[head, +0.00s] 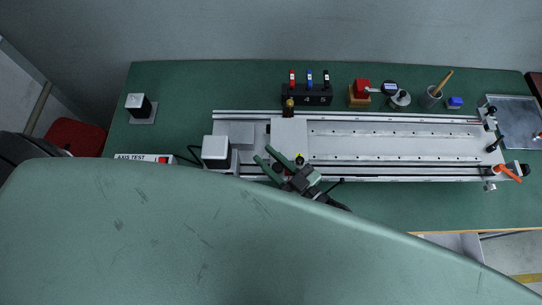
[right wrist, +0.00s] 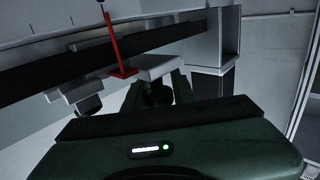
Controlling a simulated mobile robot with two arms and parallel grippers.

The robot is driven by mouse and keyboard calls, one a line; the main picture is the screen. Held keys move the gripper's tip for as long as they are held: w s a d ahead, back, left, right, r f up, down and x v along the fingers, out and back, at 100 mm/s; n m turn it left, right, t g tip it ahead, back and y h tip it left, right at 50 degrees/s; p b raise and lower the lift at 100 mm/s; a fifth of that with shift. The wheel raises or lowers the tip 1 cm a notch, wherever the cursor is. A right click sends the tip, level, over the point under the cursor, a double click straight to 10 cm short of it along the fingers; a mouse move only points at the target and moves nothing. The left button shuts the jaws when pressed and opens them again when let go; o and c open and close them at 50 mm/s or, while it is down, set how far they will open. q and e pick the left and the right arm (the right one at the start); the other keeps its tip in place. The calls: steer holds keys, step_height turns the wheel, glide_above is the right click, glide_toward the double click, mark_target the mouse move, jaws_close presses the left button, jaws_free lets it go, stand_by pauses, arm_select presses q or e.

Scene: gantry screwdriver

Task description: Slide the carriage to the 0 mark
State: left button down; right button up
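The carriage (head: 288,132) is a pale plate across the long gantry rail (head: 400,118), near its left end. No 0 mark is readable. My left gripper is not in view.
A motor block (head: 216,150) stands at the rail's left end. An orange-handled clamp (head: 508,172) is at the right end. A red upright piece (right wrist: 116,48) shows in the wrist view.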

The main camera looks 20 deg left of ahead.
mark_target(279, 173)
steer(key=o, duration=0.3)
steer(key=shift+s+a, duration=0.15)
steer(key=shift+a, duration=0.05)
steer(key=shift+o, duration=0.2)
steer(key=shift+a, duration=0.1)
steer(key=shift+d, duration=0.2)
steer(key=b+v, duration=0.1)
steer(key=v, duration=0.5)
steer(key=shift+s+d+f+b, duration=0.1)
steer(key=shift+f+b, duration=0.05)
steer(key=shift+b, duration=0.2)
steer(key=shift+s+d, duration=0.3)
steer(key=shift+d, duration=0.25)
